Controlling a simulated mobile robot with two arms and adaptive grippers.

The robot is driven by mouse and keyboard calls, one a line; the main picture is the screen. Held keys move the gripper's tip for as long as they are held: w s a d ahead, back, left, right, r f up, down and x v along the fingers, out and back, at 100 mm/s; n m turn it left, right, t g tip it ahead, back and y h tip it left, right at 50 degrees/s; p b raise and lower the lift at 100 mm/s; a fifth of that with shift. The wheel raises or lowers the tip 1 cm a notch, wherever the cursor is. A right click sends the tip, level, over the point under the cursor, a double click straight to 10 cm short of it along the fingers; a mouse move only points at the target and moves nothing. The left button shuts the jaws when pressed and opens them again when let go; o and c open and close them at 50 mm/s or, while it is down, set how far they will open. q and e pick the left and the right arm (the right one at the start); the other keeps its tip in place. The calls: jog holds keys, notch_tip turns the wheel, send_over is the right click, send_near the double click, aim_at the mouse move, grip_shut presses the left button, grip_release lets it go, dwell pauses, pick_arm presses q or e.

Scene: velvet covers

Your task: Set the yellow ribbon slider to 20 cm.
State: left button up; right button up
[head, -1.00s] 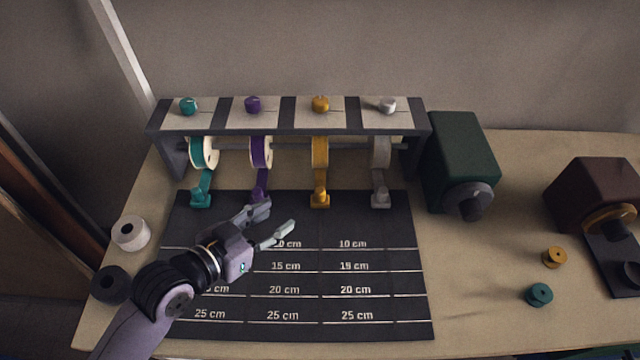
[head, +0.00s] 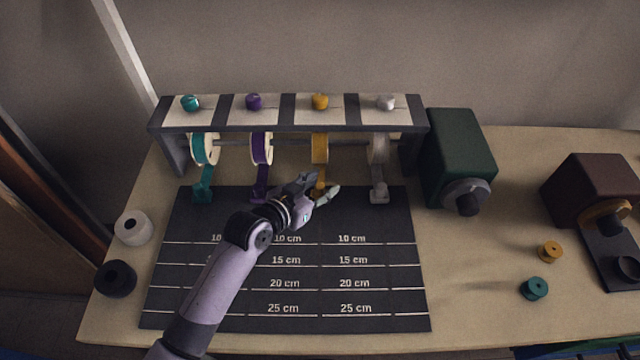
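The yellow ribbon slider (head: 319,187) sits at the top edge of the dark measuring mat (head: 400,215), above the 10 cm line. Its ribbon runs up to the yellow spool (head: 320,148) on the rack. My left gripper (head: 320,187) is at the slider, with one finger on its left and one on its right. The fingers are spread apart and partly hide the slider; contact is not clear. The mat has lines marked 10, 15, 20 (head: 354,283) and 25 cm. My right gripper is not in view.
Teal (head: 202,193), purple (head: 260,195) and white (head: 379,195) sliders stand in the same row. A green box with a crank (head: 462,150) is right of the rack. Small yellow (head: 550,251) and teal (head: 535,288) spools lie at right.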

pick_arm(q)
jog(key=shift+c, duration=0.2)
grip_shut()
dwell(0.3)
dwell(0.4)
